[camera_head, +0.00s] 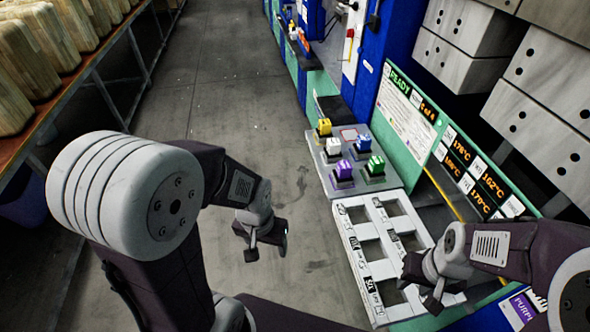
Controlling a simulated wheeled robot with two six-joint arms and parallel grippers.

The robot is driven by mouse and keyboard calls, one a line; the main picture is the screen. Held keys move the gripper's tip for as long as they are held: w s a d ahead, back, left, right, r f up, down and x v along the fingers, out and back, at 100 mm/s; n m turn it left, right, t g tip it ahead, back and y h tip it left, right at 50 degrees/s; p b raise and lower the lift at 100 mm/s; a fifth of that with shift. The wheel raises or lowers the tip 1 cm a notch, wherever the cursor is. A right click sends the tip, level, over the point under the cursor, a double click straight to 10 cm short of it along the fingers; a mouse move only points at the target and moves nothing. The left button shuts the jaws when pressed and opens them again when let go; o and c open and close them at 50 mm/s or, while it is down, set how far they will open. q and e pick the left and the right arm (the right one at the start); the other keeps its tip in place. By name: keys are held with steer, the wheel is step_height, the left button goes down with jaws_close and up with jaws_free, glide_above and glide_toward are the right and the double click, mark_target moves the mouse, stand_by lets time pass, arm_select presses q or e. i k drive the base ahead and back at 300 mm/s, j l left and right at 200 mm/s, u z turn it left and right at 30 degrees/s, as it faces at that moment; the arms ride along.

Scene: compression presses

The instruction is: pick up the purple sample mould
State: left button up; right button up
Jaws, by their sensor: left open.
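The purple sample mould (344,170) stands on a grey tray (325,178) on the bench, in the nearer row, beside a green mould (375,166). My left gripper (266,250) is open and empty, over the floor to the left of the bench, apart from the purple mould and nearer to me. My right gripper (421,286) looks open and empty, above the near part of a white rack, also apart from the mould.
The white rack (352,240) with several square openings lies on the bench nearer than the tray. A green panel with temperature displays (468,178) stands along the right. A purple label (523,307) shows at lower right. Wooden shelving (100,65) stands left; the floor aisle between is clear.

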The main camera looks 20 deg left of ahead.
mark_target(342, 176)
steer(key=u, duration=0.15)
steer(key=i+j, duration=1)
steer(key=i+j+u, duration=0.05)
steer(key=i, duration=0.05)
